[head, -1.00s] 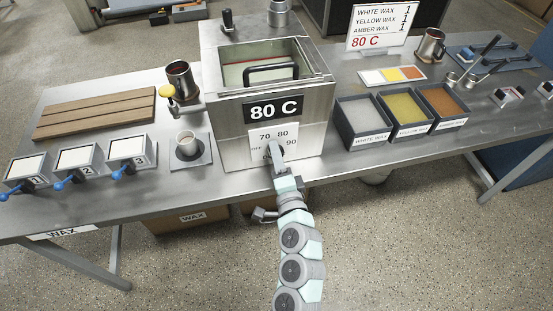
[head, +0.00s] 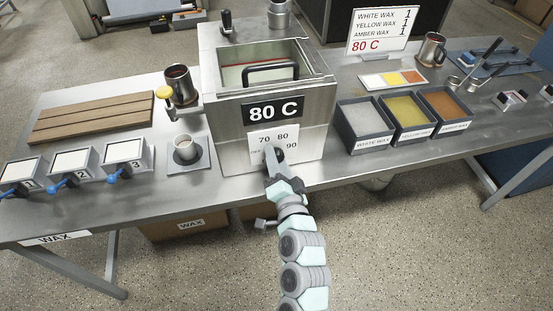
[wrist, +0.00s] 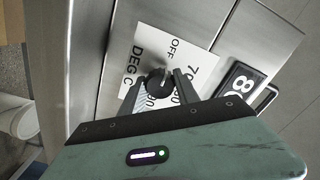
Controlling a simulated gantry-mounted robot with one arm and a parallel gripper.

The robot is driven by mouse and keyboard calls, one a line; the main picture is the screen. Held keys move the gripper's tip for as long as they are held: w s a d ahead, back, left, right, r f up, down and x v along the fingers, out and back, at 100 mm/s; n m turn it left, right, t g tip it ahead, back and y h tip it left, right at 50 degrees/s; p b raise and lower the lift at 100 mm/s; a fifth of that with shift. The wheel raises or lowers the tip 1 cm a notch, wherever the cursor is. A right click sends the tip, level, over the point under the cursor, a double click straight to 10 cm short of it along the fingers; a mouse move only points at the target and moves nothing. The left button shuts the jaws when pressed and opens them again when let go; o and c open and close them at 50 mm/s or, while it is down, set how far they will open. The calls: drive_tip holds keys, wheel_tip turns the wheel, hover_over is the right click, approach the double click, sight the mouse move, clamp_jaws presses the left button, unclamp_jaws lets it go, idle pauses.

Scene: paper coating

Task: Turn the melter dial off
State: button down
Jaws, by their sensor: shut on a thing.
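The melter (head: 230,150) is a steel box with an 80 C display (head: 272,111) on its front. Below it is a white dial label (head: 262,136) with 70, 80, 90 and OFF. The black dial knob (wrist: 157,83) sits on this label in the wrist view. A pale pointer line on it appears to point towards OFF. My gripper (wrist: 160,88) is shut on the knob, one finger on each side. In the head view my gripper (head: 272,155) covers most of the dial and part of the label.
A cup on a plate (head: 172,168) stands left of the melter, below a spout with a yellow knob (head: 165,92). Wax bins (head: 352,140) stand to the right. Moulds with blue handles (head: 98,176) line the left front. The floor before the table is open.

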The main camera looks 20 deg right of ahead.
drive_tip(key=c, duration=0.9)
unclamp_jaws()
drive_tip(key=shift+s, duration=0.1)
drive_tip(key=s+a, duration=0.1)
drive_tip(key=s, duration=0.9)
drive_tip(key=shift+s+a+p, duration=0.25)
drive_tip(key=shift+a+p, duration=0.1)
drive_tip(key=shift+a, duration=0.05)
